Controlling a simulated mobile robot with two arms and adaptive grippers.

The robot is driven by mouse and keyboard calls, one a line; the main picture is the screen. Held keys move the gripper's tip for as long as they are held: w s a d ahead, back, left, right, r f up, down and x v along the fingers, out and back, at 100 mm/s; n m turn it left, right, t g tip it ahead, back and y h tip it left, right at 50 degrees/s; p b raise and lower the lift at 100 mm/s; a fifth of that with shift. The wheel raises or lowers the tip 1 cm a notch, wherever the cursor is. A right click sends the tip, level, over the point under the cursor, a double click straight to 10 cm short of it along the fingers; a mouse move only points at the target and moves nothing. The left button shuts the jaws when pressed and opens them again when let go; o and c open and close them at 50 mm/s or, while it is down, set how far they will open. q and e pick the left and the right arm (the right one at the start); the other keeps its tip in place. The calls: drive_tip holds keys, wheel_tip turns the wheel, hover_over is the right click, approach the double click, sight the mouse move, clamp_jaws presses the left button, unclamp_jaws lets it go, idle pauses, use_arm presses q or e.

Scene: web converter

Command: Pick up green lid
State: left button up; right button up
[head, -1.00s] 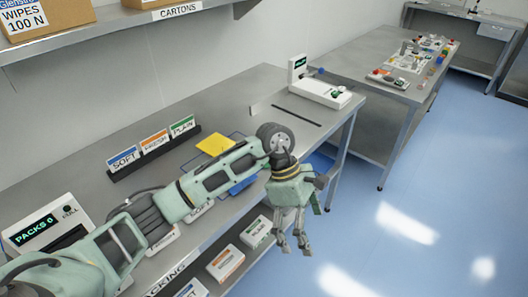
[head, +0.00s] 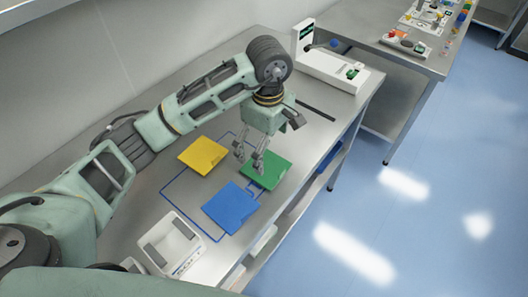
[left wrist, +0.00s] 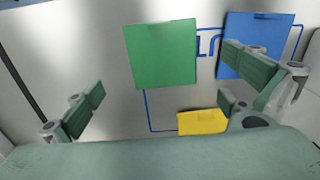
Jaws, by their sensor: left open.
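The green lid (head: 266,170) is a flat square lying on the metal table, near its front edge. It also shows in the left wrist view (left wrist: 161,54), beyond and between the two fingers. My left gripper (head: 248,163) points down at the green lid's left side in the head view. In the left wrist view my left gripper (left wrist: 170,95) is open, with nothing between its fingers. It appears to be above the table, apart from the lid. My right gripper is not in view.
A yellow square (head: 203,155) and a blue square (head: 231,207) lie near the green lid, around a blue outline on the table. A white tray-like device (head: 171,247) stands at the near end. A white device (head: 330,70) stands at the far end.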

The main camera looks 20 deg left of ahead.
sight(266, 167)
use_arm(q)
drive_tip(key=shift+s+d+f+p, duration=0.35)
drive_tip(key=shift+s+f, duration=0.25)
drive_tip(key=shift+s, duration=0.1)
wheel_tip(266, 167, down, 2)
drive_tip(key=shift+w+a+f+p, duration=0.1)
drive_tip(key=shift+p, duration=0.75)
drive_tip(key=f, duration=0.2)
drive_tip(key=shift+w+a+f, duration=0.2)
drive_tip(key=shift+w+f, duration=0.1)
drive_tip(key=shift+w, duration=0.05)
drive_tip(key=shift+f, duration=0.45)
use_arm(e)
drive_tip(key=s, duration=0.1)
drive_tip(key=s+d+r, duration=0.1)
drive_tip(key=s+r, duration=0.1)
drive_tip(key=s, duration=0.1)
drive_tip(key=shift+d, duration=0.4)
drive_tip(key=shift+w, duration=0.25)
use_arm(q)
drive_tip(key=shift+c, duration=0.3)
